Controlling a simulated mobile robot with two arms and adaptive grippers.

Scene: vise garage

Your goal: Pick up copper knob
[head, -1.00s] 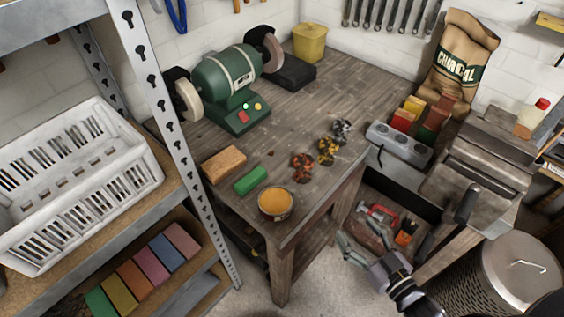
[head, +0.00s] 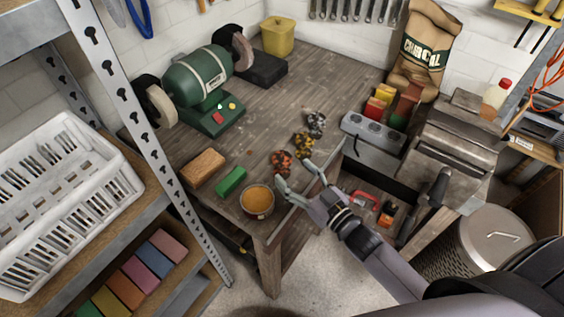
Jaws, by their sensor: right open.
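Three knobs stand in a row near the right edge of the wooden workbench. The copper knob (head: 282,161) is reddish-orange and nearest the front. A yellow brass-coloured knob (head: 304,146) is behind it, and a silver-grey knob (head: 316,124) is farthest back. My right gripper (head: 299,176) is open and empty, its fingers reaching over the bench edge. One fingertip is just in front of the copper knob and the other is to the right of the knobs. I cannot tell whether a finger touches the copper knob. My left gripper is not in view.
A round tin of orange paste (head: 257,201), a green bar (head: 231,181) and a tan block (head: 203,168) lie left of the gripper on the workbench (head: 330,75). A green bench grinder (head: 199,85) stands at the back left. A drawer unit is open at right.

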